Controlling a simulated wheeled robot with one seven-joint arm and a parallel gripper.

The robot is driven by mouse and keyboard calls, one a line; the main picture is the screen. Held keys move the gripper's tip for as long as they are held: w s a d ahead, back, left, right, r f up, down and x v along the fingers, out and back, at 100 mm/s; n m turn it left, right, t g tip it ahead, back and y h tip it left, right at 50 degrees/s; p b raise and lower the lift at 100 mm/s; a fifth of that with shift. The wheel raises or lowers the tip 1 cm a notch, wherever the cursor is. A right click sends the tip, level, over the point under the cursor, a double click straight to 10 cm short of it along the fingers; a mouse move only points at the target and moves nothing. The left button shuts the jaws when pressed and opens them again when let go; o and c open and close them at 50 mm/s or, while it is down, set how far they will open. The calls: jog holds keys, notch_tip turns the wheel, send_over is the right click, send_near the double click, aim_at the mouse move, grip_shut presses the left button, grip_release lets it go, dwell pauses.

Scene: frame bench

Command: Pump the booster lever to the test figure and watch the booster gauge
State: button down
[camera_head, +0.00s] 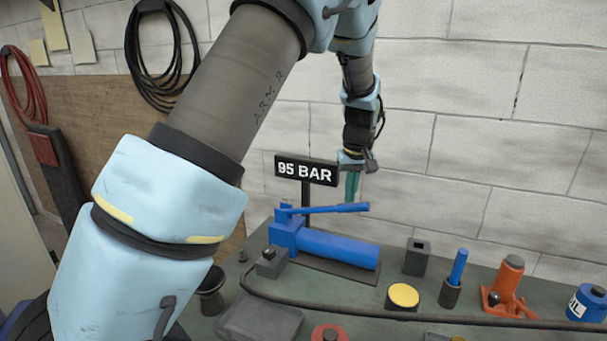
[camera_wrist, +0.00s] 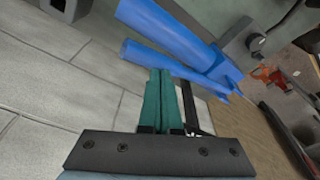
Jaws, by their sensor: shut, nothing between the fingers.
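The blue booster pump (camera_head: 338,248) lies on a dark plate on the bench. Its blue lever (camera_head: 325,209) runs nearly level above the cylinder, from the pivot at left to a free end at right. My gripper (camera_head: 352,199) is shut and empty, its teal fingers pointing down just over the lever near its free end. In the wrist view the shut fingertips (camera_wrist: 160,72) meet the outline of the lever (camera_wrist: 150,55), with the pump cylinder (camera_wrist: 170,28) beyond. I cannot tell if they touch. I cannot make out a gauge face or reading in either view.
A "95 BAR" sign (camera_head: 306,170) stands behind the pump. A small grey block (camera_head: 271,263) with a dark knob sits at its left front. A black hose (camera_head: 400,315) crosses the bench. At right stand a grey block (camera_head: 417,257), an orange jack (camera_head: 505,290) and a blue can (camera_head: 588,302).

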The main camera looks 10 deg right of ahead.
aim_at(350, 205)
jog(key=b+x, duration=0.1)
jog(key=x, duration=0.2)
jog(key=s+b+x, duration=0.1)
jog(key=b+x, duration=0.1)
jog(key=x, duration=0.1)
jog(key=shift+s+a+f, duration=0.1)
jog(key=shift+f, duration=0.1)
jog(key=p+v, duration=0.2)
jog(key=v, duration=0.1)
jog(key=w+p+v, duration=0.1)
jog(key=p+v, duration=0.1)
jog(key=v, duration=0.1)
jog(key=shift+r+p, duration=0.4)
jog(key=shift+r, duration=0.05)
jog(key=shift+w, duration=0.1)
jog(key=shift+w+p+v, duration=0.25)
jog(key=shift+p+v, duration=0.7)
jog(key=shift+v, duration=0.3)
jog(key=shift+w+p+v, duration=0.25)
jog(key=shift+p+v, duration=0.65)
jog(key=shift+v, duration=0.35)
